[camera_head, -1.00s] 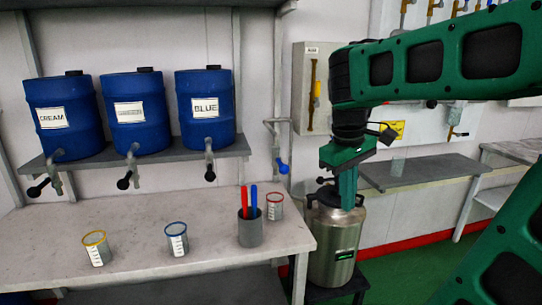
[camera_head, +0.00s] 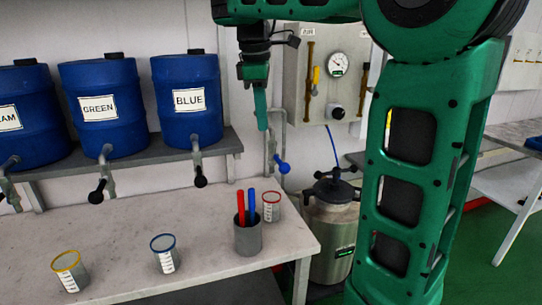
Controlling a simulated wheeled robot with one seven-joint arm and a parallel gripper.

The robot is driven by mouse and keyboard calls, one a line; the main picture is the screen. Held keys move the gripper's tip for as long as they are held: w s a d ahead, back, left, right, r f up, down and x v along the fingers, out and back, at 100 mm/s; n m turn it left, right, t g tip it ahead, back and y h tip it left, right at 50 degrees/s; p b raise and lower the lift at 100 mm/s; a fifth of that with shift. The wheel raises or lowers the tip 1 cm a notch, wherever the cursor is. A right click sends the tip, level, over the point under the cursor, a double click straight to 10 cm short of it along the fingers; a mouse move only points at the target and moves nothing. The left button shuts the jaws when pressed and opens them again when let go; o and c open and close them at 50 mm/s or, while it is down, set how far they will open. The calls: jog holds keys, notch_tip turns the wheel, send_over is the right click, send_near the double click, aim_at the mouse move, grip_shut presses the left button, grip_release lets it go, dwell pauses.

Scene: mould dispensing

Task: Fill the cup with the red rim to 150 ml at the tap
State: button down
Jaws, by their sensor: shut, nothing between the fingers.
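The cup with the red rim (camera_head: 271,207) stands upright on the bench, partly behind a grey holder. It is clear with white markings; its contents cannot be made out. A tap with a blue handle (camera_head: 282,166) hangs from a grey pipe on the wall, above and a little right of the cup. My gripper (camera_head: 262,124) points down in front of the wall, above and slightly left of the cup. Its fingers are together with nothing between them. It is apart from the cup and the tap.
A grey holder (camera_head: 248,241) with a red and a blue stick stands just in front of the cup. A blue-rimmed cup (camera_head: 164,255) and a yellow-rimmed cup (camera_head: 70,272) stand further left. Blue barrels (camera_head: 105,119) with taps line the shelf. A steel vessel (camera_head: 327,235) stands right of the bench.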

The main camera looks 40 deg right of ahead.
send_over(280, 163)
jog(key=s+a, duration=0.2)
jog(key=a, duration=0.2)
notch_tip(280, 163, down, 11)
jog(key=shift+s+d+f, duration=0.15)
jog(key=shift+d+f, duration=0.3)
jog(key=shift+f, duration=0.05)
jog(key=shift+d, duration=0.1)
